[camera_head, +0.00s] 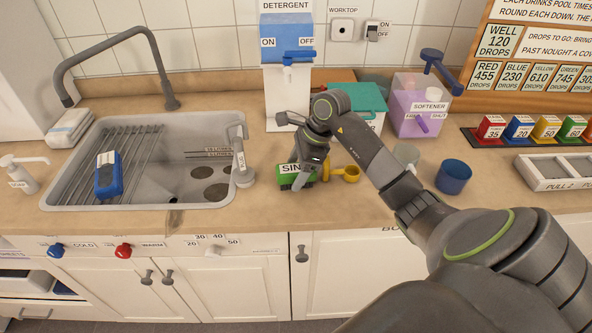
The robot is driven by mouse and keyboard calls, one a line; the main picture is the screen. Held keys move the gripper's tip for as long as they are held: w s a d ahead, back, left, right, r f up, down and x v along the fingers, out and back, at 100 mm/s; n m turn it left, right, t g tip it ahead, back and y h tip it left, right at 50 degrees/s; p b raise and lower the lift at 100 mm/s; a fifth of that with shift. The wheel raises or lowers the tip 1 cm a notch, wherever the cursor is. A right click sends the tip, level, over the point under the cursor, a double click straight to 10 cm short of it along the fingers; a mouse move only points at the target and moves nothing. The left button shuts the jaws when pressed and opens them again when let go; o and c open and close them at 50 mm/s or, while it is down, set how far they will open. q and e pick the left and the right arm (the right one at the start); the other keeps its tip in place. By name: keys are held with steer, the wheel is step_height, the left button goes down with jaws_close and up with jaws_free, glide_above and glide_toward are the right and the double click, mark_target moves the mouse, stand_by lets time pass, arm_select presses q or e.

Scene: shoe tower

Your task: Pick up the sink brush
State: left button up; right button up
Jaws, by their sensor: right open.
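The sink brush (285,183) is a green block with a white label on top that begins "SIN"; it lies on the wooden worktop to the right of the sink. My right gripper (305,178) is open and points down at the brush, with its fingers over or around the block. The gripper and wrist hide part of the brush and its label. I cannot tell whether the fingers touch it. My left gripper is not in view.
A yellow cup (349,174) stands just right of the brush. A blue cup (453,177) is farther right. The detergent dispenser (286,80) and a teal-lidded box (368,98) stand behind. The sink (62,180) is left. The worktop's front strip is clear.

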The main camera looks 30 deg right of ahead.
steer(key=shift+x, duration=1.1)
steer(key=shift+f+b, duration=0.15)
steer(key=shift+b, duration=0.15)
steer(key=c, duration=1.1)
